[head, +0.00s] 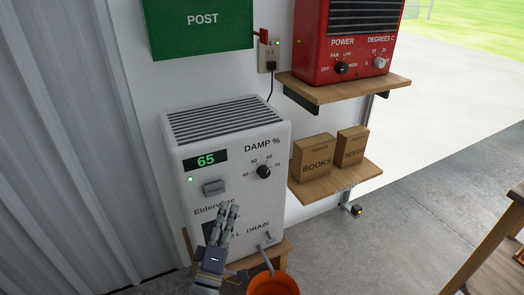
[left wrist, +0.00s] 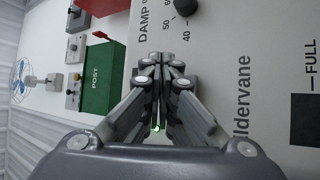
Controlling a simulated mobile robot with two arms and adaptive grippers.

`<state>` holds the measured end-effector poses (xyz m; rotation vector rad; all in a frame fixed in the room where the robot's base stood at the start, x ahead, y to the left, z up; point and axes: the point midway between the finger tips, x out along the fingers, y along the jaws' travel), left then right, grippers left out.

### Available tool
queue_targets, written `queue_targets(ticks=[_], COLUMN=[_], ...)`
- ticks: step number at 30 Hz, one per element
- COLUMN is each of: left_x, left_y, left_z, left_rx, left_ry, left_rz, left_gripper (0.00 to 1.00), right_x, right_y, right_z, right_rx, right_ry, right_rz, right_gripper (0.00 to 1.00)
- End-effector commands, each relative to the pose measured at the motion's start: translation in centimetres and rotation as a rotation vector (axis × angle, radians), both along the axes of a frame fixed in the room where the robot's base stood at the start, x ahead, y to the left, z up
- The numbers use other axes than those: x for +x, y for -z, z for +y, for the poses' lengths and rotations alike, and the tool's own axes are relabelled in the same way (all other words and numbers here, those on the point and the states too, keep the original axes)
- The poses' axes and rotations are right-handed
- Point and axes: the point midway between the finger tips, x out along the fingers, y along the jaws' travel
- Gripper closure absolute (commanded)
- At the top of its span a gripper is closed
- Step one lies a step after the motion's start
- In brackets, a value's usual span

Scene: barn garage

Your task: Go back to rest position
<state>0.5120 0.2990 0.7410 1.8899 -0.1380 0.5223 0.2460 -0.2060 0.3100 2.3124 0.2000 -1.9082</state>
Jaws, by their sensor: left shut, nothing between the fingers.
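My left gripper (head: 228,212) is shut and empty in front of the lower part of a white dehumidifier (head: 221,130). In the left wrist view my gripper's closed fingers (left wrist: 164,62) point toward the dehumidifier's front (left wrist: 240,60). The display (head: 206,160) reads 65 in green, and a small green light is lit below it. The damp dial (head: 264,171) is on the right of the front. The fingers and hand hide part of the lower front. My right gripper is in neither view.
An orange bucket (head: 272,285) stands below the drain spout. A shelf (head: 340,184) holds boxes marked BOOKS (head: 313,158) and SEEDS (head: 352,146). A red heater (head: 345,42) sits on a higher shelf. A green POST box (head: 201,22) is on the wall.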

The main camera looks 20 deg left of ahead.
Motion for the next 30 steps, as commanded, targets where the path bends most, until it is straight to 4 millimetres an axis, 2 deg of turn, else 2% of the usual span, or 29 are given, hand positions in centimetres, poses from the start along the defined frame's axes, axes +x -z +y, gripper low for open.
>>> queue_targets(ticks=[5,8,11,14,15,17,18,21,24,30], left_x=[0.2,0.6,0.8,-0.5,-1.4,-3.2,-4.7,-9.1,-13.6,-21.8], left_y=[0.8,3.8,9.5,16.6,19.4,23.6,26.2,31.9,36.1,41.3], left_z=[-0.3,-1.4,-3.4,-5.7,-6.5,-7.5,-8.1,-9.2,-9.7,-9.7], left_rx=[0.015,0.079,0.208,0.382,0.455,0.565,0.638,0.818,0.970,1.201], left_ry=[0.002,0.015,0.049,0.112,0.143,0.200,0.243,0.360,0.480,0.708], left_rz=[0.029,0.143,0.345,0.587,0.681,0.815,0.902,1.098,1.251,1.472], left_gripper=[1.00,1.00,1.00,1.00,1.00,1.00,1.00,1.00,1.00,1.00], right_x=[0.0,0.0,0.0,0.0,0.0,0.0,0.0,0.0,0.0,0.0], right_y=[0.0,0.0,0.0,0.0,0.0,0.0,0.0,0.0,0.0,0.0], right_z=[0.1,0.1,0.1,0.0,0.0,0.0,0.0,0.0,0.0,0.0], right_rx=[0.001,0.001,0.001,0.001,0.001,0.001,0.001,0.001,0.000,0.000], right_ry=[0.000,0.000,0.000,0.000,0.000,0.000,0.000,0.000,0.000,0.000], right_rz=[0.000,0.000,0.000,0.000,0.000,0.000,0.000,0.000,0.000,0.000], right_gripper=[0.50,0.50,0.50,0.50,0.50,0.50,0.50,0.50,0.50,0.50])
